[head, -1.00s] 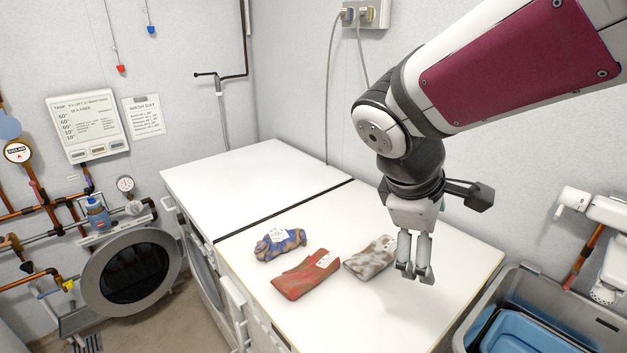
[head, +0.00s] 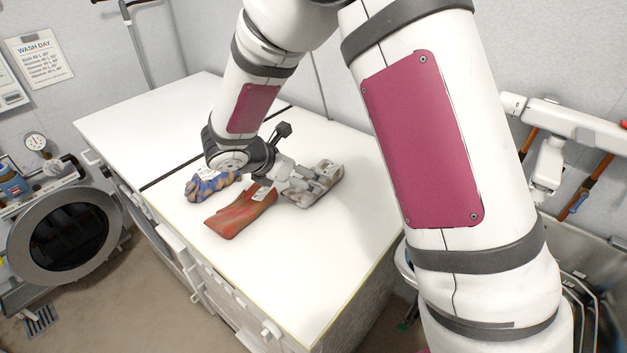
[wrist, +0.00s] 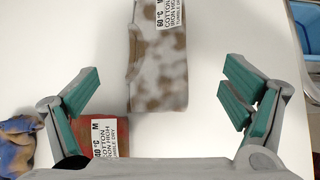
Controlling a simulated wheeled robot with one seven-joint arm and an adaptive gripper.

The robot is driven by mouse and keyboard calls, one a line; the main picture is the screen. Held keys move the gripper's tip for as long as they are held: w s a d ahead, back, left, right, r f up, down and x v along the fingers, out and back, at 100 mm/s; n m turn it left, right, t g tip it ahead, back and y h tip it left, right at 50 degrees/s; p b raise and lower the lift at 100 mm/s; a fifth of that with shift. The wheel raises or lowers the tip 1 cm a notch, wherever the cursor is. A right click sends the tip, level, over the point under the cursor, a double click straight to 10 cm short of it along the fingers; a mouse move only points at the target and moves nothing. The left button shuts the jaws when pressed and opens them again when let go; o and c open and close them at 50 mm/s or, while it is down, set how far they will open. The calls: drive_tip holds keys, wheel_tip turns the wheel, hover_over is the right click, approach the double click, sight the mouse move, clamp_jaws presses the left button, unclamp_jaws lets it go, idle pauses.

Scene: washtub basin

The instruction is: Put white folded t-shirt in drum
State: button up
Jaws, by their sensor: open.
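The white folded t-shirt with brown stains (head: 322,186) lies on the white machine top, at the right end of a row of clothes. In the wrist view the t-shirt (wrist: 160,65) lies ahead, its near end between my spread fingers in the picture, with a label at its top right. My gripper (wrist: 155,98) is open and empty, with green finger pads. In the head view my gripper (head: 305,180) is over the t-shirt's left part and hides some of it. I cannot tell whether it touches. A round dark washer door (head: 75,228) is at the left; no drum opening is clearly visible.
A red folded garment (head: 240,212) lies left of the t-shirt, and a blue and brown one (head: 212,184) beyond it. The white machine top (head: 310,260) is clear in front. A metal basin (head: 575,245) stands at the right.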

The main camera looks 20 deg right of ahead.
drive_tip(key=x, duration=0.9)
drive_tip(key=shift+w+f+p, duration=0.1)
drive_tip(key=shift+w+p, duration=0.15)
drive_tip(key=shift+p, duration=0.05)
drive_tip(key=c, duration=1.4)
wheel_tip(320, 180, up, 10)
drive_tip(key=shift+r, duration=0.1)
drive_tip(key=shift+c, duration=0.2)
drive_tip(key=s+r+n+t+y, duration=0.3)
drive_tip(key=r+n+y, duration=0.1)
drive_tip(key=n, duration=0.3)
drive_tip(key=shift+s+a+r+n+t+y, duration=0.2)
drive_tip(key=shift+s+r+n+t+y, duration=0.15)
drive_tip(key=shift+r, duration=0.35)
